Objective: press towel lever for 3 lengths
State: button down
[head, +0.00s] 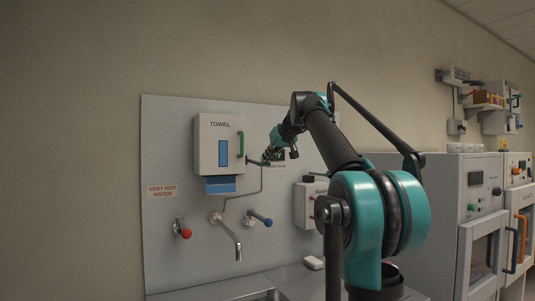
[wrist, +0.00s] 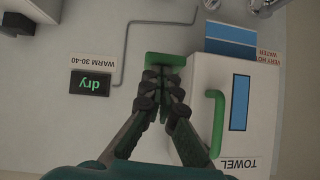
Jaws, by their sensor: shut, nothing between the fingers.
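The white TOWEL dispenser (head: 205,150) hangs on the wall panel, with a green upright handle (head: 241,144) on its front. It shows upside down in the wrist view (wrist: 200,75). Blue towel (head: 220,184) hangs from its bottom and also shows in the wrist view (wrist: 230,40). A green paddle-like lever (wrist: 168,60) sticks out at the dispenser's side. My gripper (wrist: 161,78) is shut and empty, with its fingertips at the lever, partly covering it. I cannot tell whether they touch it. In the head view, my gripper (head: 268,158) is beside the dispenser's right side.
A red-knobbed tap (head: 182,230), a blue-knobbed tap (head: 260,219) and a spout (head: 228,233) are below. A soap box (head: 308,204) is at right. A small display reading "dry" (wrist: 90,84) and a bent pipe (wrist: 125,50) are near my gripper.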

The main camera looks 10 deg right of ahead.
jog(key=shift+f+t+y, duration=0.25)
jog(key=shift+f+t, duration=0.35)
jog(key=shift+f, duration=0.9)
jog(key=shift+f+t+y, duration=0.25)
jog(key=shift+f+t, duration=0.35)
jog(key=shift+f, duration=0.85)
